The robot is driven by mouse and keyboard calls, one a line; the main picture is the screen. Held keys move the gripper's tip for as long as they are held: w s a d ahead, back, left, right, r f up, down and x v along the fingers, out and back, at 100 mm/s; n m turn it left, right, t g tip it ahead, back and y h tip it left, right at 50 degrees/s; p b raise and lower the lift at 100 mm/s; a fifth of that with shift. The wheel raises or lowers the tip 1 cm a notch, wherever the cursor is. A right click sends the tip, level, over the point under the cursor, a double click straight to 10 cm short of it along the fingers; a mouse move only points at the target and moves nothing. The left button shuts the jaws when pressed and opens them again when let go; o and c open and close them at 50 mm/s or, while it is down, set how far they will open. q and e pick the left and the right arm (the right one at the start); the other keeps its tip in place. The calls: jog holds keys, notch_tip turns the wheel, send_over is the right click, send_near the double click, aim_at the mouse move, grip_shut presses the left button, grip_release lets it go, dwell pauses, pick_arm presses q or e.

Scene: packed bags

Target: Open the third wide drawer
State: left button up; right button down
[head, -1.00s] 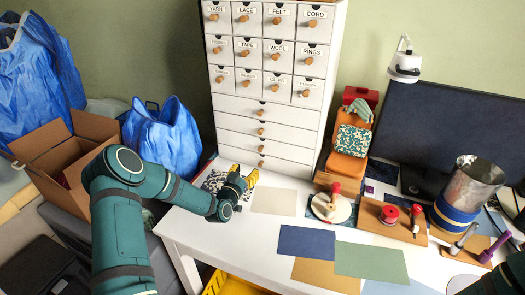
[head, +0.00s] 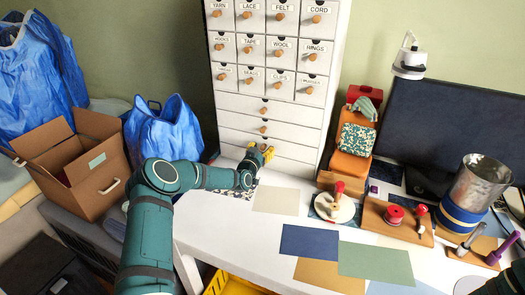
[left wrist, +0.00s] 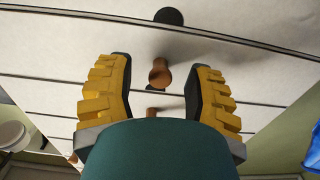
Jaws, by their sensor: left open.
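The white cabinet has a stack of wide drawers with round wooden knobs below its small labelled drawers. The third wide drawer (head: 292,149) looks shut, flush with its neighbours. My left gripper (head: 265,151), with yellow fingers, is at its front and partly hides its knob. In the left wrist view, a wooden knob (left wrist: 160,72) lies between the open fingertips of my left gripper (left wrist: 163,75), with gaps on both sides. Another knob (left wrist: 152,112) shows behind, partly hidden by the gripper. A dark part at the right edge of the head view may be my right arm; its gripper is not visible.
The white table (head: 215,235) stands before the cabinet, with a beige sheet (head: 280,200) near the drawers. An orange stack (head: 352,152) and a round board with a red-topped tool (head: 336,206) stand to the right. A blue bag (head: 165,135) and open carton (head: 85,165) are left.

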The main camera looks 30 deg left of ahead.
pick_arm(q)
jog(key=shift+w, duration=0.3)
grip_shut()
